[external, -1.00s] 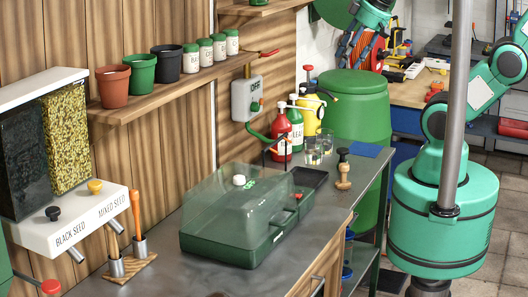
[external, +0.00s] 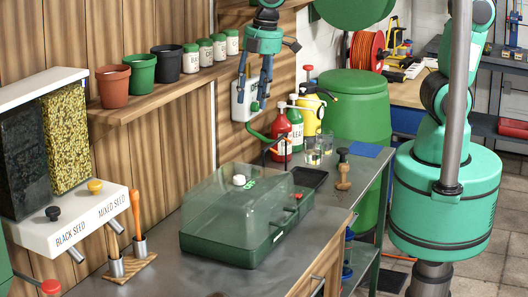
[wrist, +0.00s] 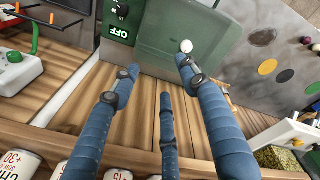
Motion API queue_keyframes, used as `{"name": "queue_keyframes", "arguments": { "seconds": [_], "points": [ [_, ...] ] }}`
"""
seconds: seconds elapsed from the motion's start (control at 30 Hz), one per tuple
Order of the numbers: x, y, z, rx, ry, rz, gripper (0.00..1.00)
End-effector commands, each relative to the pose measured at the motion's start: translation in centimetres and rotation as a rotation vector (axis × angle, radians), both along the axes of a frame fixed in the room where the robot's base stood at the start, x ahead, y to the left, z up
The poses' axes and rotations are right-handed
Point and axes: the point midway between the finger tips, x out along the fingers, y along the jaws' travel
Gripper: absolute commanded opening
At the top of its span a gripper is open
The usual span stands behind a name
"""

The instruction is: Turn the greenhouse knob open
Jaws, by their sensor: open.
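The greenhouse (external: 222,245) is a green box with a clear lid on the metal bench. A white knob (external: 239,180) sits on its lid, beside a small green label. In the wrist view the green greenhouse (wrist: 150,45) is at the top, with the white knob (wrist: 186,46) near the right fingertip in the picture and an OFF label at its left. My gripper (external: 254,92) hangs high behind the greenhouse, in front of the wall box. Its blue fingers (wrist: 158,76) are spread, with nothing between them. It appears apart from the knob.
A wall shelf (external: 150,96) holds pots and several labelled jars. The white wall box (external: 236,104) is partly hidden behind my fingers. Red, green and yellow bottles (external: 296,128) stand behind the greenhouse. The seed dispenser (external: 75,215) is at left. The bench front is mostly clear.

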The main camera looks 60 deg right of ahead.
Motion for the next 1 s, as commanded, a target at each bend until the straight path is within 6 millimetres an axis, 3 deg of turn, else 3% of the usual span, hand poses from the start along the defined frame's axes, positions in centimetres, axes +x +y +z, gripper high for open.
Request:
{"name": "queue_keyframes", "arguments": {
  "seconds": [0.1,0.3,1.0],
  "points": [
    [0.2,4.0,-2.4,-0.034,0.032,0.124,0.44],
    [0.0,7.3,-4.9,-0.063,0.057,0.237,0.44],
    [-0.1,7.9,-6.3,-0.069,0.065,0.259,0.44]
  ]
}}
